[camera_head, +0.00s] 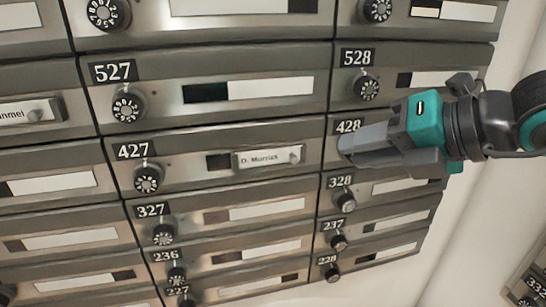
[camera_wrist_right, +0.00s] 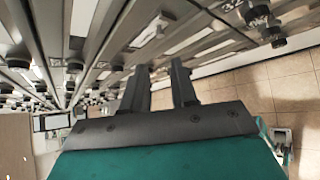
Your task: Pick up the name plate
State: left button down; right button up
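A name plate reading what looks like "D. Morriss" (camera_head: 262,159) sits on the label slot of mailbox 427 (camera_head: 205,178), with a small knob at its right end. It appears to show in the right wrist view too, as a light plate with a knob (camera_wrist_right: 151,31), beyond the fingers. My right gripper (camera_head: 345,146) is in front of mailbox 428, to the right of the plate and apart from it. In the wrist view its two fingers (camera_wrist_right: 158,75) stand apart with nothing between them. My left gripper is not in view.
Rows of metal mailboxes with round dials, such as the dial of 427 (camera_head: 147,179), fill the head view. Another name plate (camera_head: 28,111) is at the left edge. A pale wall (camera_head: 475,215) and tiled floor (camera_wrist_right: 270,85) lie to the right.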

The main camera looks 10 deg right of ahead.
send_near(296, 160)
jog(key=x, duration=0.8)
jog(key=shift+w+p, duration=0.1)
jog(key=shift+p, duration=0.25)
grip_shut()
